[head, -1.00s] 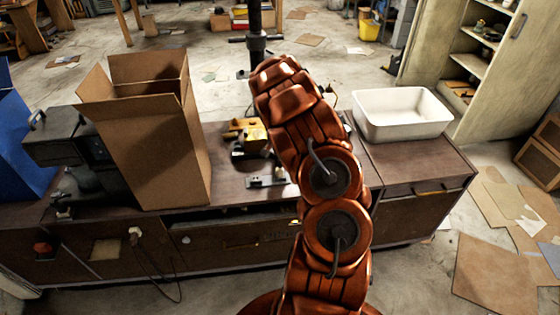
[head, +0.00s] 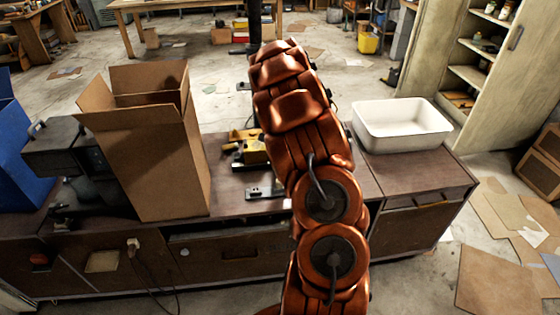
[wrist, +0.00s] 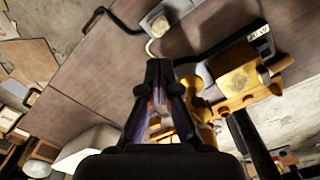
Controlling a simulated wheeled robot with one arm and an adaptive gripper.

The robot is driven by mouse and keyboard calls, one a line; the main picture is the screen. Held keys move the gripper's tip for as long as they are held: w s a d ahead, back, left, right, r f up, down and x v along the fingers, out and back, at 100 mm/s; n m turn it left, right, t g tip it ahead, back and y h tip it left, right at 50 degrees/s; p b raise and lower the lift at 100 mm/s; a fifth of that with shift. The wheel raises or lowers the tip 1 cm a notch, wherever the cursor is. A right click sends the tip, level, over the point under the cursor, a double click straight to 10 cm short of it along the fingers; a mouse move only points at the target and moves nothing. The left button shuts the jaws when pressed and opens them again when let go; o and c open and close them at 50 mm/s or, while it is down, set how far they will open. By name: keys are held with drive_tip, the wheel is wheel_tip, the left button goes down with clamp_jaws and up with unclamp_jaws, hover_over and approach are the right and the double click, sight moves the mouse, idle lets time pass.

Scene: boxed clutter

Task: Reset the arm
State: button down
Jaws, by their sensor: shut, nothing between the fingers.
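My gripper (wrist: 158,75) shows in the wrist view with its dark fingers together and nothing between them. It hangs above the brown workbench, beside a yellow tool (wrist: 240,78). In the head view my copper-coloured arm reaches up the middle of the picture, over the workbench (head: 235,186), and hides the gripper. The yellow tool (head: 250,148) lies on the bench just left of the arm.
An open cardboard box (head: 150,160) stands on the bench at left, next to a dark machine (head: 68,150) and a blue container (head: 20,150). A white bin (head: 402,128) sits at the right. A shelf cabinet (head: 470,75) stands behind it.

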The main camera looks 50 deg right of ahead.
drive_tip(key=shift+r, duration=2.3)
